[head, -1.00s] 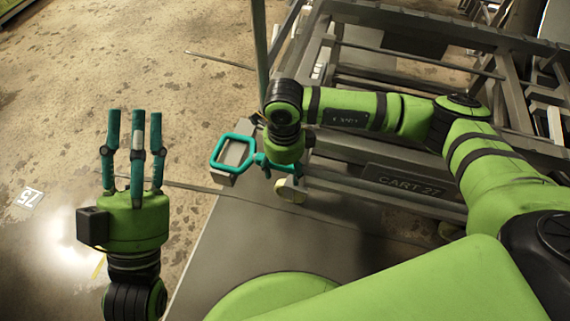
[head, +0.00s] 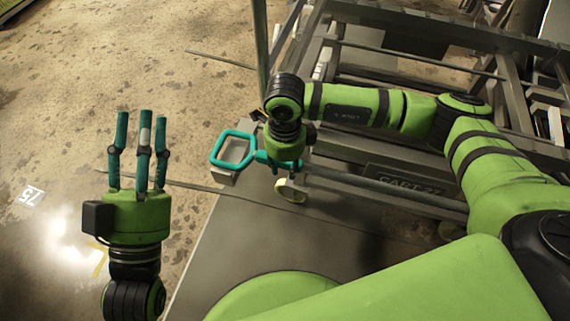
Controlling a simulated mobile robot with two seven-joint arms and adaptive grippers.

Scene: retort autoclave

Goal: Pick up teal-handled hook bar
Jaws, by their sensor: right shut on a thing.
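The teal-handled hook bar shows its teal loop handle (head: 233,149) in the head view, left of my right wrist. My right gripper (head: 270,160) points down beside the loop and is shut on the hook bar. The fingers are mostly hidden under my wrist and are of a similar teal, so the exact grip point is hard to see. The rest of the bar and its hook cannot be made out clearly. My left gripper (head: 140,125) is open and empty, fingers spread and pointing up the picture, well left of the handle.
A grey metal cart (head: 400,180) marked CART 27 fills the upper right, with rails, bars and a pale wheel (head: 290,190) close to my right gripper. Stained concrete floor (head: 120,60) is open at the left.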

